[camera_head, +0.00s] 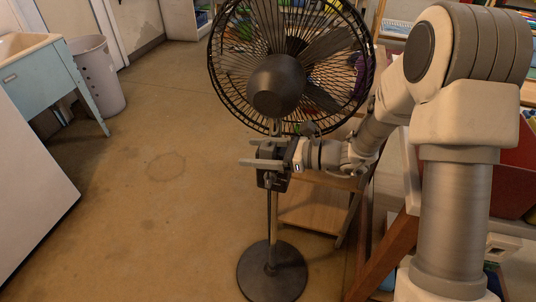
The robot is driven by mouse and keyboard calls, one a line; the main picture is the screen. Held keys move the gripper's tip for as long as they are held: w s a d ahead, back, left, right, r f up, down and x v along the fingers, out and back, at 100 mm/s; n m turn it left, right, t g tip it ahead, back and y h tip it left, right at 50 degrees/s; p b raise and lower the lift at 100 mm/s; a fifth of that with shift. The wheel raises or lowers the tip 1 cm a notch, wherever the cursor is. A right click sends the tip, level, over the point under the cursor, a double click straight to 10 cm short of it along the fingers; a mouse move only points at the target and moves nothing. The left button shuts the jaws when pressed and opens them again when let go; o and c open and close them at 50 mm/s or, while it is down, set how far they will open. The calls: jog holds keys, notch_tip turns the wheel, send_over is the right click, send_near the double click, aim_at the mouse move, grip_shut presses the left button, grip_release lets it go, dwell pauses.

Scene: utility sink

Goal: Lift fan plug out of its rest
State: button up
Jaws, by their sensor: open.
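A black pedestal fan (275,87) stands upright in the middle of the floor on a round base (272,272). My gripper (252,153) is at the fan's pole, just below the fan head, with its fingers pointing left. The fingers are apart, and I see nothing between them. A dark block (272,181) shows at the pole just under the fingers; I cannot tell whether it belongs to the fan or to my gripper. I cannot make out the fan plug or its rest; the gripper and wrist cover part of this area.
A wooden step or shelf (312,207) stands close behind the pole on the right. A white socket panel (503,248) is at the lower right. A grey bin (97,75) and a blue sink cabinet (50,78) are at the left. The floor left of the fan is clear.

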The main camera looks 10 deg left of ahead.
grip_shut()
dwell(0.4)
jog(key=s+r+p, duration=0.2)
jog(key=s+p, duration=0.7)
jog(key=s+a+r+p, duration=0.1)
jog(key=s+p, duration=0.8)
jog(key=shift+a+r, duration=0.2)
jog(key=shift+r, duration=0.15)
